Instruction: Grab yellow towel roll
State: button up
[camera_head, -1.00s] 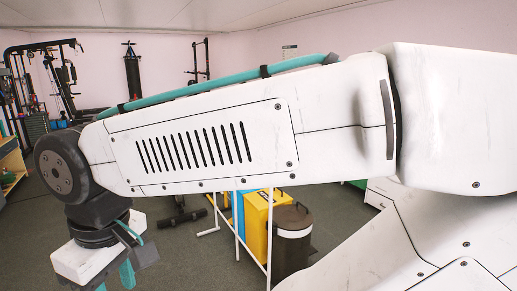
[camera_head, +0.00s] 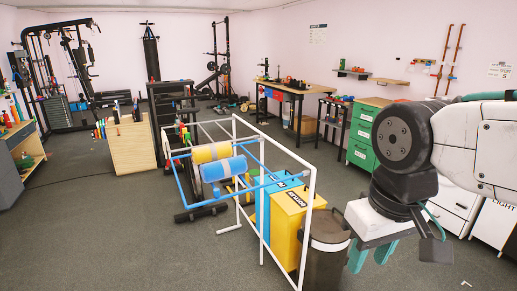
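The yellow towel roll (camera_head: 209,153) lies roughly level on a low rack of blue and white pipes (camera_head: 315,170), left of centre. A light blue roll (camera_head: 223,169) lies in front of it and hides part of its lower side. My gripper (camera_head: 372,257) points down at the lower right, well to the right of the rolls and apart from them. Its two teal fingers are spread with a gap between them, and I see nothing held.
Blue and yellow boxes (camera_head: 297,215) and a dark bin (camera_head: 327,250) stand between my gripper and the rolls. White pipes rise there too. A wooden tool stand (camera_head: 132,148) is at the left. Open grey floor (camera_head: 120,235) lies at the lower left.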

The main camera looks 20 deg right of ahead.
aim_at(221, 150)
jog(key=z, duration=0.05)
jog(key=i, duration=1.65)
